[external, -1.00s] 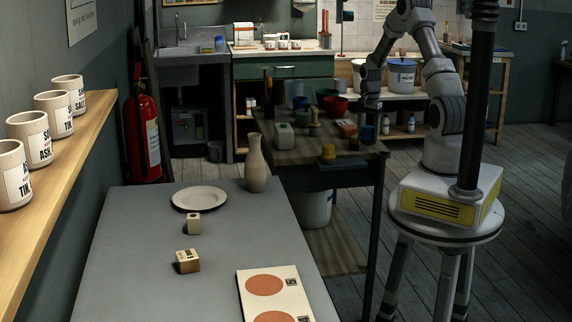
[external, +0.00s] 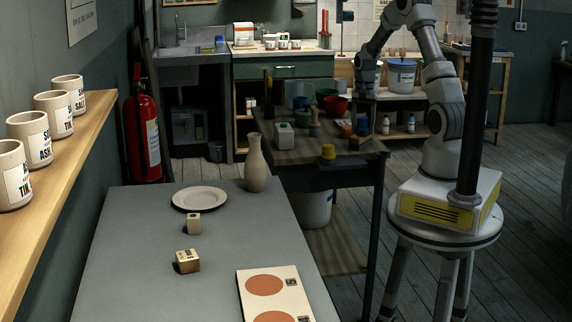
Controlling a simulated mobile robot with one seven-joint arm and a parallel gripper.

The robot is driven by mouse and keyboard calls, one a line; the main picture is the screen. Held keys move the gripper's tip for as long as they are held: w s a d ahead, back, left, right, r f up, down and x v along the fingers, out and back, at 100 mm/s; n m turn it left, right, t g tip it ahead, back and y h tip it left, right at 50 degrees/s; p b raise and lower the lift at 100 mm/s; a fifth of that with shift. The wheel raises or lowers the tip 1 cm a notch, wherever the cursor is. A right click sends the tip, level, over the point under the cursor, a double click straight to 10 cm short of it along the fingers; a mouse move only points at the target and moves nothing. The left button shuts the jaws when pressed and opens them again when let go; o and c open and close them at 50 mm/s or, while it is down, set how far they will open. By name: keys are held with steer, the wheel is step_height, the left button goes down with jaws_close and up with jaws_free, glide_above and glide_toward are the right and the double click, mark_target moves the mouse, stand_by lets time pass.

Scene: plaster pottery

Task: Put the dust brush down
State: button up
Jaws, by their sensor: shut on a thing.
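My gripper (external: 364,100) is at the far right end of the dark work table (external: 335,172), pointing down. It is small and dark here, and its fingers are hard to make out. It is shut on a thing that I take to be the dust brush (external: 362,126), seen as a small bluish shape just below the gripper. Its handle and bristles are not clear. I cannot tell whether its lower end touches the tabletop.
The front right corner is bare. A tall vase (external: 256,165) stands on the nearer grey table.

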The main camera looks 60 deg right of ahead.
steer(key=w+a+n+b, duration=0.2)
steer(key=w+a+n, duration=0.45)
steer(key=a, duration=0.75)
steer(key=n+b, duration=0.3)
steer(key=n, duration=0.5)
glide_above(244, 224)
steer(key=f, duration=0.7)
steer(key=shift+s+d, duration=0.1)
steer(key=shift+d, duration=0.2)
steer(key=shift+a+f, duration=0.35)
steer(key=shift+f, duration=1.85)
steer(key=shift+f, duration=0.1)
